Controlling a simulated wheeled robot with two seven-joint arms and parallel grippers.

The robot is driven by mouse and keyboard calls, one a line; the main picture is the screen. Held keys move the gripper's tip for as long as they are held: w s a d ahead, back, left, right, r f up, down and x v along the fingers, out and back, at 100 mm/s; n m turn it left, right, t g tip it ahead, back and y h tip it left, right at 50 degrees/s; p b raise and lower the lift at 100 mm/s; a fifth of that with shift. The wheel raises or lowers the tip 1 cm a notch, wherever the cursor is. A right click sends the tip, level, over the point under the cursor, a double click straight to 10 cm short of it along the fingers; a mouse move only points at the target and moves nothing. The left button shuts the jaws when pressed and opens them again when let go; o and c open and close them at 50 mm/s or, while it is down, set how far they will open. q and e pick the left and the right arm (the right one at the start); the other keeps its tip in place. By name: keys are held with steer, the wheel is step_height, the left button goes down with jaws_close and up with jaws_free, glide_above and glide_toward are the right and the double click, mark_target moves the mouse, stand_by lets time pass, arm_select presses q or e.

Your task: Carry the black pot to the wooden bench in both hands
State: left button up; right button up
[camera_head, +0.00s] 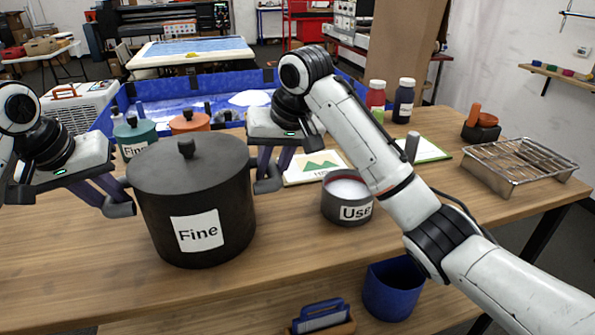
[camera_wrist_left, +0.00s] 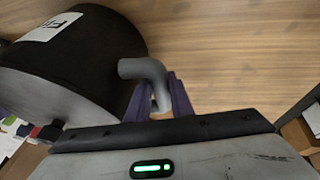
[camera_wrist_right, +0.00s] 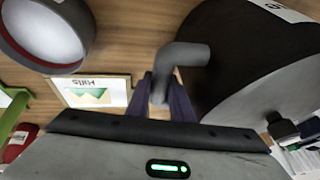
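The black pot (camera_head: 197,205), lidded and labelled "Fine", is upright at the left of the wooden bench (camera_head: 290,265); I cannot tell whether its base touches the wood. My left gripper (camera_head: 122,208) is at its left handle. In the left wrist view the purple fingers (camera_wrist_left: 160,100) sit closely on both sides of the grey handle (camera_wrist_left: 146,70). My right gripper (camera_head: 268,184) is at the right handle. In the right wrist view its fingers (camera_wrist_right: 160,100) close around that handle (camera_wrist_right: 180,58). Both grippers look shut on the handles.
A grey "Use" pot (camera_head: 347,200) stands right of the black pot, before a picture card (camera_head: 314,167). A wire rack (camera_head: 513,163) and two bottles (camera_head: 404,100) are further right and back. The bench front is clear.

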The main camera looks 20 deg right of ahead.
arm_select(q)
steer(key=o, duration=0.3)
steer(key=shift+a+r, duration=0.1)
steer(key=shift+a, duration=0.05)
arm_select(e)
steer(key=o, duration=0.3)
steer(key=shift+d+r, duration=0.1)
arm_select(q)
steer(key=shift+o, duration=0.7)
steer(key=shift+s, duration=0.15)
arm_select(e)
steer(key=shift+o, duration=0.7)
steer(key=shift+s+r, duration=0.1)
steer(key=shift+s, duration=0.05)
arm_select(q)
steer(key=v, duration=1.2)
arm_select(e)
steer(key=v, duration=1.2)
